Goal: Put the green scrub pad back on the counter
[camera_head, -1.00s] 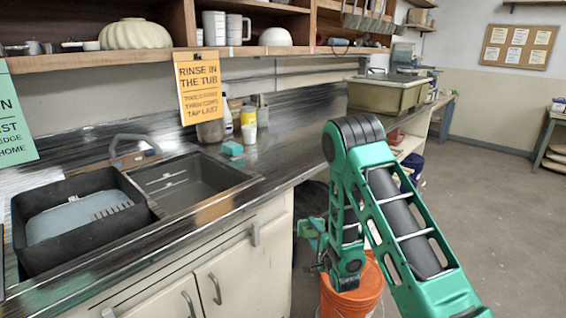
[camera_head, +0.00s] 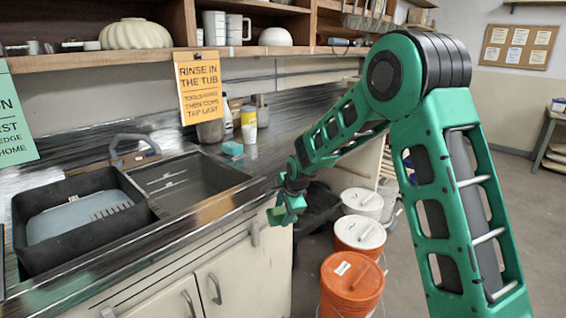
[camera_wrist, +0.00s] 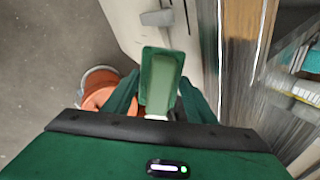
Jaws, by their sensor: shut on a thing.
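The green scrub pad (camera_wrist: 162,75) is a flat dark green block with a paler green face, seen in the wrist view. My gripper (camera_wrist: 160,103) is shut on it, one finger on each side. In the head view my gripper (camera_head: 286,210) hangs in front of the cabinet, just off the counter's front edge and below its top; there the pad is hard to tell from the green gripper. The dark, shiny counter (camera_head: 290,138) runs along the wall, and its edge also shows in the wrist view (camera_wrist: 238,60).
A sink (camera_head: 190,178) with a black tub (camera_head: 75,250) beside it is set in the counter. A teal block (camera_head: 232,148), a yellow container (camera_head: 249,133) and bottles stand behind. Orange buckets (camera_head: 352,285) stand on the floor below my arm. Bare counter lies right of the sink.

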